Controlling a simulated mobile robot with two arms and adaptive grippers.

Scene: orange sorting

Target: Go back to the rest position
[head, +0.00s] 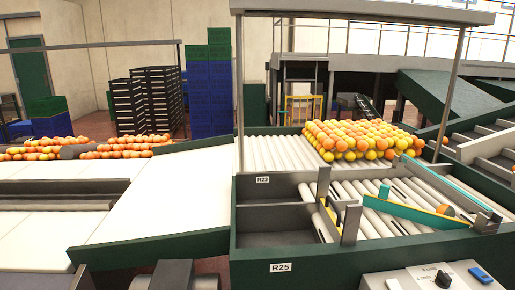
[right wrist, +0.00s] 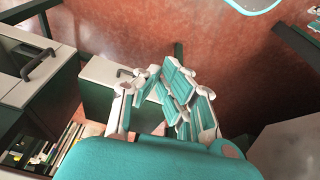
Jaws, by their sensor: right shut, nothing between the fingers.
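My right gripper (right wrist: 175,88) shows in the right wrist view, with white links and teal pads. Its fingers are folded together and shut, with nothing held between them. It hangs above a reddish-brown floor (right wrist: 240,60), apart from the cabinets around it. My left gripper is in neither view. In the head view a pile of oranges (head: 358,138) lies on the roller conveyor (head: 272,152), away from any gripper. More oranges (head: 125,148) lie at the left beyond the white tables.
The right wrist view shows a grey-topped cabinet (right wrist: 103,70) with a dark handle. In the head view a green-framed machine (head: 330,262) fills the front right, with a control box (head: 415,281). The white table (head: 160,190) is bare. Blue crates (head: 208,95) stand stacked behind.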

